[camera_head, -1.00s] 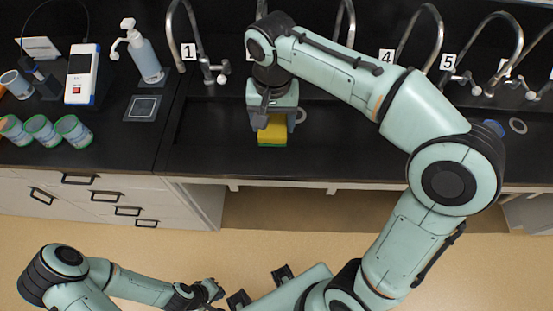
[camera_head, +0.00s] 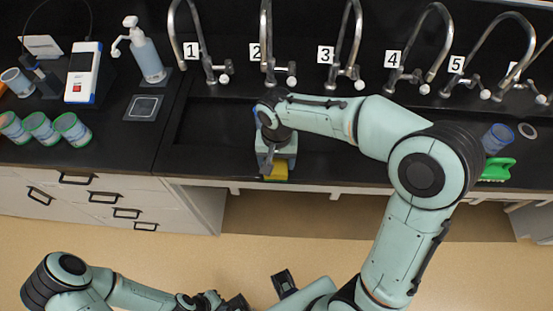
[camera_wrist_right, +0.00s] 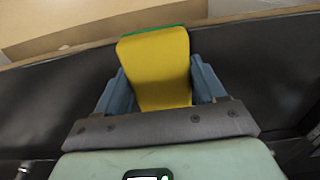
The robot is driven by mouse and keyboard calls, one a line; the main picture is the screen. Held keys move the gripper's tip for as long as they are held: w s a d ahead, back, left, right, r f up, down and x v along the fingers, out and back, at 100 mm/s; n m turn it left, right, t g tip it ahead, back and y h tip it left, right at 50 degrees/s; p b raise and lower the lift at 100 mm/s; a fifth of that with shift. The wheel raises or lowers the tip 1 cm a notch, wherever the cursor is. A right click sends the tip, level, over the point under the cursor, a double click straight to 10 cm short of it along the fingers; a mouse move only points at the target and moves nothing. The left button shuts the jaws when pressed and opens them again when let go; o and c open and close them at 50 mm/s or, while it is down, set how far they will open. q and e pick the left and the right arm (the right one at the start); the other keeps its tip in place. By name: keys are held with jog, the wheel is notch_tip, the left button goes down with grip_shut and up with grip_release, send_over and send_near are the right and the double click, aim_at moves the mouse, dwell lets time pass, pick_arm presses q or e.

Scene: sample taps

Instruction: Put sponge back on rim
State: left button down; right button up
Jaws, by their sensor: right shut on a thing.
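The sponge (camera_head: 277,172) is yellow with a green layer. My right gripper (camera_head: 275,166) is shut on it at the front rim (camera_head: 330,178) of the black sink bench. In the right wrist view the yellow sponge (camera_wrist_right: 160,70) sits between the two blue-grey fingers of the right gripper (camera_wrist_right: 160,85), with its green edge at the far end. The head view does not show whether the sponge touches the rim. My left gripper (camera_head: 215,301) is low at the bottom of the head view, away from the bench, and its jaws are unclear.
Several numbered taps (camera_head: 268,55) stand along the back of the trough. A blue cup (camera_head: 497,138) and a green brush-like item (camera_head: 497,169) are at the right.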

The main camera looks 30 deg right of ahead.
aim_at(277, 161)
pick_arm(q)
jog(key=shift+f, duration=0.1)
pick_arm(e)
jog(key=shift+f, duration=0.2)
jog(key=o, duration=1.1)
jog(key=shift+r, duration=0.6)
pick_arm(q)
jog(key=shift+w+r+p, duration=0.3)
jog(key=shift+r+p, duration=0.15)
jog(key=shift+r, duration=0.1)
jog(key=shift+w+r+p, duration=0.25)
jog(key=shift+r+p, duration=0.15)
jog(key=shift+r, duration=0.15)
pick_arm(e)
notch_tip(277, 161, up, 11)
jog(key=shift+r, duration=0.15)
